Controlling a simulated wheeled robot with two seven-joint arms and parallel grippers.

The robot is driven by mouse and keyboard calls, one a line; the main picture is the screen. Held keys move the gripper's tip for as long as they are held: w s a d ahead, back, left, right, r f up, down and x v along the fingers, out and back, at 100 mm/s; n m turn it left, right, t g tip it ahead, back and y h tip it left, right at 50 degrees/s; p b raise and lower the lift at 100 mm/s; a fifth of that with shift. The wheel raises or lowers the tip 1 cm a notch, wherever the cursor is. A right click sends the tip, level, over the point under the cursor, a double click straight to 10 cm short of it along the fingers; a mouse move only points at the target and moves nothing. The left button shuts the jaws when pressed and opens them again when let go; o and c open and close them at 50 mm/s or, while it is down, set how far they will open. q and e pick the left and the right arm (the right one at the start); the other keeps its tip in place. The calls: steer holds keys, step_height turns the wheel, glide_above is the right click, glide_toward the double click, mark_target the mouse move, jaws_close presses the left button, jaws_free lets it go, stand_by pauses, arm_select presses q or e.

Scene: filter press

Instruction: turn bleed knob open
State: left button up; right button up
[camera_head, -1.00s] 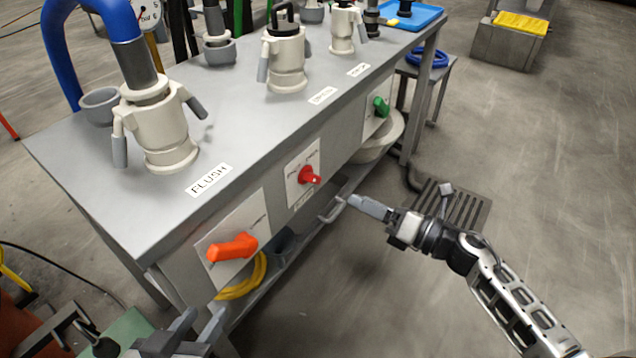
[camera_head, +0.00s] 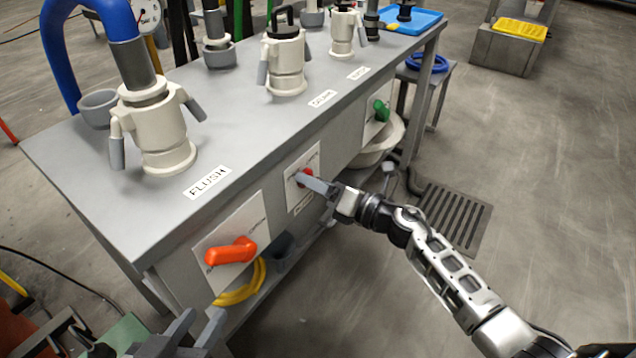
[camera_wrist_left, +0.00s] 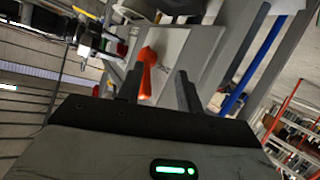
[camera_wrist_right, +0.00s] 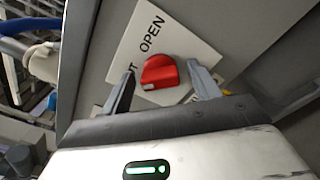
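The red knob (camera_head: 305,177) sits on a white plate (camera_wrist_right: 137,45) on the front panel of the bench. In the right wrist view the red knob (camera_wrist_right: 160,73) lies between the two fingers of my right gripper (camera_wrist_right: 162,85), which is open around it with a gap to each finger. The plate reads OPEN above the knob; other lettering is partly hidden by the fingers. In the head view my right gripper (camera_head: 318,184) partly covers the knob. My left gripper (camera_head: 197,325) is open and empty at the lower left, below the orange handle (camera_head: 231,251). The handle also shows in the left wrist view (camera_wrist_left: 147,70).
A green knob (camera_head: 381,111) is further right on the panel. Cream couplings, one labelled FLUSH, stand on the grey bench top (camera_head: 110,215). A yellow hose (camera_head: 243,285) lies on the lower shelf. The floor right of the bench is open around a drain grate (camera_head: 455,215).

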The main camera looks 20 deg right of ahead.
steer(key=c, duration=0.9)
steer(key=shift+o, duration=0.2)
